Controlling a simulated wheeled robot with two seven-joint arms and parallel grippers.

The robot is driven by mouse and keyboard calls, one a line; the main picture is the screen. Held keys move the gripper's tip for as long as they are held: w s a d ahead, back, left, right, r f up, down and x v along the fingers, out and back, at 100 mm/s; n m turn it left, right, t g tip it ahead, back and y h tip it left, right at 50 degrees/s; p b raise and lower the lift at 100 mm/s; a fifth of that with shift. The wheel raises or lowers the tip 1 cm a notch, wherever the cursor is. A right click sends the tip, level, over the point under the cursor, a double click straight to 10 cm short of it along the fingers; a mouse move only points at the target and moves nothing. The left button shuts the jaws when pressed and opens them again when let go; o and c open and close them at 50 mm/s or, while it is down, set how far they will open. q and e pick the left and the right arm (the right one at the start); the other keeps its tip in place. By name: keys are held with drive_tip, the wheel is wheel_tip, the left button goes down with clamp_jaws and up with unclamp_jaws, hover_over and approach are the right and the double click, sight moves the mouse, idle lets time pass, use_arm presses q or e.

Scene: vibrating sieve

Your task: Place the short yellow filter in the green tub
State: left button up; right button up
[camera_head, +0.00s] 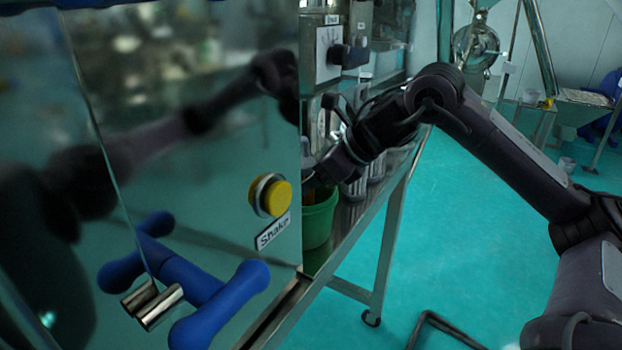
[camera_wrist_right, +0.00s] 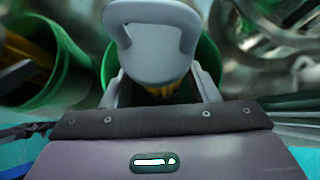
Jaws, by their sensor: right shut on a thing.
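The green tub (camera_head: 317,226) stands on the metal bench beside the machine panel, partly hidden by that panel. My right gripper (camera_head: 316,176) reaches in from the right, just above the tub's rim. In the right wrist view, the fingers of my right gripper (camera_wrist_right: 163,88) are shut on a filter (camera_wrist_right: 150,55) with a grey holed top and a yellow part below. The filter is over the tub's mouth, with the green tub wall (camera_wrist_right: 207,62) around it. I cannot tell whether it touches the tub. My left gripper is not in view.
A shiny machine panel with a yellow Shake button (camera_head: 271,196) and blue handles (camera_head: 218,302) fills the left side. A green round shape (camera_wrist_right: 50,62) with yellow inside, perhaps a reflection, lies left in the wrist view. The floor right of the bench is largely clear.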

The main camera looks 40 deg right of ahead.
drive_tip(key=shift+f, duration=0.5)
drive_tip(key=o, duration=1.1)
drive_tip(key=shift+r, duration=0.3)
drive_tip(key=p+v, duration=0.1)
drive_tip(key=v, duration=1.1)
drive_tip(key=shift+r, duration=0.35)
